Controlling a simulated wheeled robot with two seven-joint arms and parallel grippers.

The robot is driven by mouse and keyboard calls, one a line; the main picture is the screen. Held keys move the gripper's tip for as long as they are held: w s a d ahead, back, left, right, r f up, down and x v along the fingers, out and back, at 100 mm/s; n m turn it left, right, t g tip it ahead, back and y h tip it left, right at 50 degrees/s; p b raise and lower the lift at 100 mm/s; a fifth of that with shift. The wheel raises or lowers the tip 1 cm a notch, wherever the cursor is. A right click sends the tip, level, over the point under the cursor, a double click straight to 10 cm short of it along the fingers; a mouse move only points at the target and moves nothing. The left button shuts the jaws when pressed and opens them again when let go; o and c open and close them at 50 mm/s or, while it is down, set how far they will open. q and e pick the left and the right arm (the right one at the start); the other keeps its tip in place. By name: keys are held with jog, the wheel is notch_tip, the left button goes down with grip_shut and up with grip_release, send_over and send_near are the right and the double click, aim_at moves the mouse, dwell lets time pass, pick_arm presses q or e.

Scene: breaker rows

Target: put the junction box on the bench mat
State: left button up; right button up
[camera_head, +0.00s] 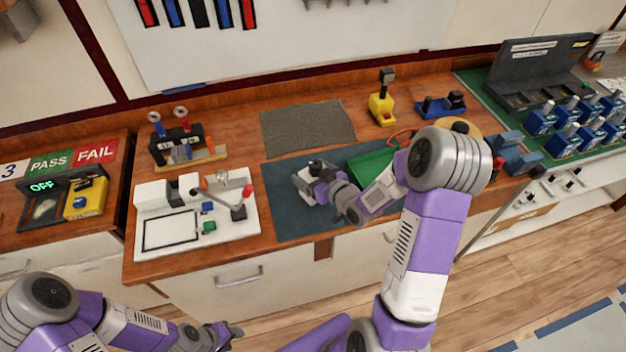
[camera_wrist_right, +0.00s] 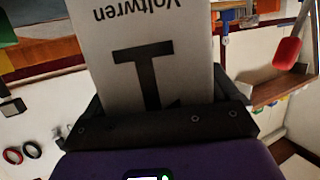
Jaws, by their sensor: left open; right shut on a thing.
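My right gripper (camera_wrist_right: 155,125) is shut on a light grey box marked "Voltwren" with a large black symbol, which I take for the junction box (camera_wrist_right: 145,45). In the head view the right gripper (camera_head: 318,178) is over the dark blue bench mat (camera_head: 285,215), and its wrist hides most of the box. I cannot tell whether the box touches the mat. My left gripper (camera_head: 225,335) is open and empty, low in front of the bench.
A green box (camera_head: 370,168) lies on the mat, partly behind my right arm. A grey textured pad (camera_head: 307,128) lies behind the mat. A white panel with a lever (camera_head: 232,235) stands left, and a yellow tool (camera_head: 381,108) stands behind.

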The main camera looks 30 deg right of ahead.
jog(key=shift+f, duration=1.3)
jog(key=shift+f+b, duration=0.15)
jog(key=shift+b, duration=0.2)
jog(key=o, duration=1.2)
jog(key=shift+c, duration=0.2)
